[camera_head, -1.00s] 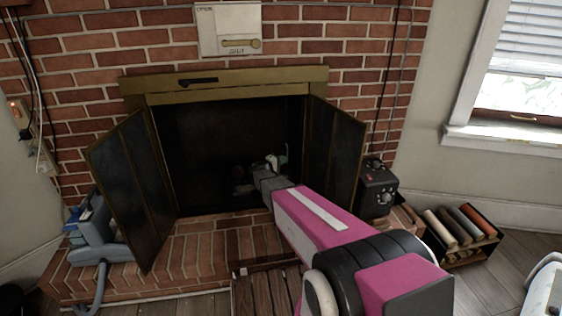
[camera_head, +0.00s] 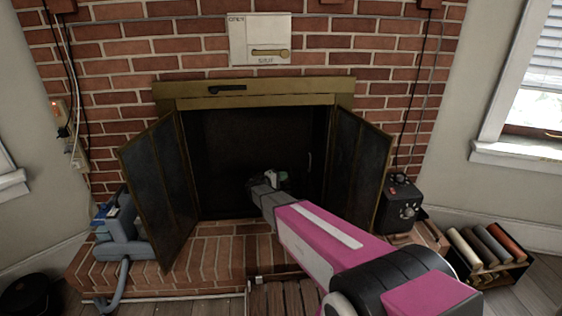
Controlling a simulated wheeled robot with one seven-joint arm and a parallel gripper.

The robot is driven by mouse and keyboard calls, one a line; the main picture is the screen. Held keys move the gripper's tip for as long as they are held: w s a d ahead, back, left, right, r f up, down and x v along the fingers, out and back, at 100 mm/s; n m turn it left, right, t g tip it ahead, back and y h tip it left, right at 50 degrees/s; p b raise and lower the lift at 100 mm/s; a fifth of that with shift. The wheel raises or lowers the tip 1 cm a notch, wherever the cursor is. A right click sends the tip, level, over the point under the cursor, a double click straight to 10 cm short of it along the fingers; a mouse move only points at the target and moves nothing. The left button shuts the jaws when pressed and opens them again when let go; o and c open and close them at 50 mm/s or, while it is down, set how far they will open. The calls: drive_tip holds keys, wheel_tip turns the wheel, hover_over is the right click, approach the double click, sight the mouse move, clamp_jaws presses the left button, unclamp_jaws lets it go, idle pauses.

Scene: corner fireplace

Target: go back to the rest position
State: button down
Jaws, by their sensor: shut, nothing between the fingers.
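My gripper (camera_head: 276,180) is at the far end of my pink and grey arm, in front of the dark opening of the brick fireplace (camera_head: 240,150). It is small and dim here, and I see nothing held in it. Both fireplace doors stand open, the left door (camera_head: 160,190) swung out to the left and the right door (camera_head: 357,165) to the right. My arm reaches in from the lower right and hides part of the hearth.
A blue-grey device with a hose (camera_head: 124,238) stands on the brick hearth (camera_head: 225,250) at left. A black box with knobs (camera_head: 402,208) stands at right, beside a crate of rolls (camera_head: 515,270). A white panel with a lever (camera_head: 259,38) hangs above. A wooden slatted piece (camera_head: 284,298) lies in front.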

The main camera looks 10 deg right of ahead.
drive_tip(key=s+d+m+g+y, duration=0.3)
drive_tip(key=s+d+g+y, duration=0.2)
drive_tip(key=s, duration=0.7)
drive_tip(key=s+d+m+g+y, duration=0.2)
drive_tip(key=s+d+g+y, duration=0.25)
drive_tip(key=s, duration=0.85)
drive_tip(key=s+a+r+m+y, duration=0.1)
drive_tip(key=s+a+r+y, duration=0.1)
drive_tip(key=s+y, duration=0.3)
drive_tip(key=s+a, duration=0.1)
drive_tip(key=s, duration=0.1)
drive_tip(key=shift+s+a+r+m, duration=0.15)
drive_tip(key=shift+s+m, duration=0.15)
drive_tip(key=shift+s, duration=0.1)
